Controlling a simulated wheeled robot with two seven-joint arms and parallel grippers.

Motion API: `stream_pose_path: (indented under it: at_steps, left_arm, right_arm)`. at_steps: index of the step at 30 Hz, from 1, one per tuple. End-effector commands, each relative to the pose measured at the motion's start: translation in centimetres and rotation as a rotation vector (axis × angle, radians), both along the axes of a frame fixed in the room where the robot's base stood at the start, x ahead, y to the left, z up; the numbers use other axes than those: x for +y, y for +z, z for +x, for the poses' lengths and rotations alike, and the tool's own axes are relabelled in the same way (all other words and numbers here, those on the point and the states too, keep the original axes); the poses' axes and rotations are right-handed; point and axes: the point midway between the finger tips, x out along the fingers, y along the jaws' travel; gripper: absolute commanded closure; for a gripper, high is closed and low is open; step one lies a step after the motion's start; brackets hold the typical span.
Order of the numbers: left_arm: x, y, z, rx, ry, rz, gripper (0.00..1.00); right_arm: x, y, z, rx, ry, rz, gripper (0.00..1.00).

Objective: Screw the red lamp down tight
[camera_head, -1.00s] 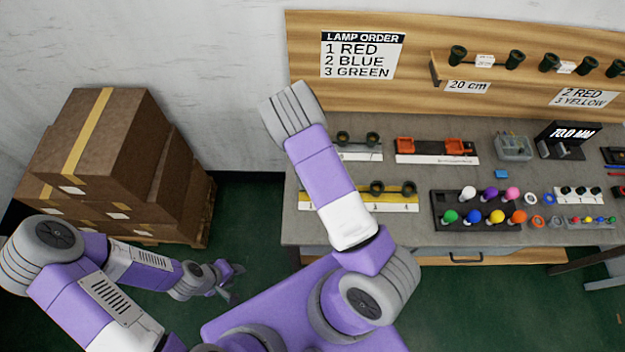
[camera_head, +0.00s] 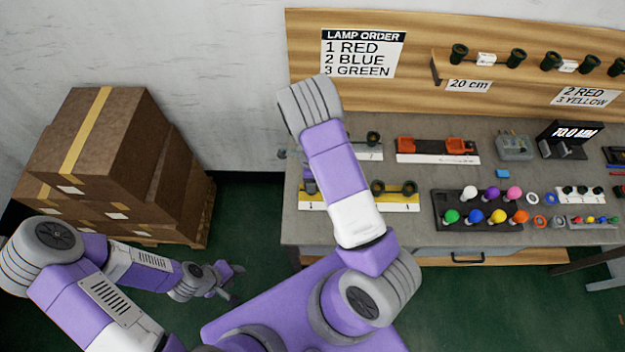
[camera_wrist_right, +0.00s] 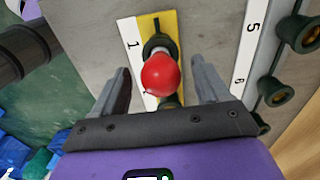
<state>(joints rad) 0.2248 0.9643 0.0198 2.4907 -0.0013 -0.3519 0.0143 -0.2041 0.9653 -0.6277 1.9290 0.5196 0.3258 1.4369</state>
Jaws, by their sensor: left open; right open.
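The red lamp (camera_wrist_right: 161,75) shows in the right wrist view, seated on a dark green socket (camera_wrist_right: 158,45) at position 1 of a yellow strip (camera_wrist_right: 170,22). The lamp's thread is hidden, so how deep it sits cannot be told. My right gripper (camera_wrist_right: 164,80) is open, with one finger on each side of the lamp and visible gaps between. In the head view my arm hides the lamp, and the yellow strip (camera_head: 397,196) shows only in part. My left gripper (camera_head: 229,285) is open and empty, low over the floor, away from the bench.
Other sockets (camera_wrist_right: 275,91) on a numbered strip stand close to the right finger. A black tray (camera_head: 441,223) of coloured bulbs lies right of the yellow strip. Orange fixtures (camera_head: 406,144) stand behind. Cardboard boxes (camera_head: 95,140) are stacked at the left.

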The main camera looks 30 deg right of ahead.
Motion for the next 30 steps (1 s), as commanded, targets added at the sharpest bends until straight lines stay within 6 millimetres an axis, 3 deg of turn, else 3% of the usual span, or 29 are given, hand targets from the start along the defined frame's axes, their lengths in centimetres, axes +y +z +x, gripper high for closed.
stream_pose_path:
  at_steps: [15,20,25,30]
  left_arm:
    - [0.0,-1.2,0.0,0.0,0.0,0.0,0.57]
    - [0.0,-1.5,0.0,0.0,0.0,0.0,0.57]
    - [0.0,-2.1,0.0,0.0,0.0,0.0,0.57]
    - [0.0,-2.1,0.0,0.0,0.0,0.0,0.57]
  right_arm:
    - [0.0,-0.1,0.0,-0.002,0.589,0.001,0.25]
    - [-0.1,-0.1,0.0,-0.002,0.71,0.0,0.25]
    - [-0.1,-0.1,0.0,-0.002,0.954,0.0,0.25]
    - [0.0,0.0,0.0,-0.001,1.034,0.0,0.25]
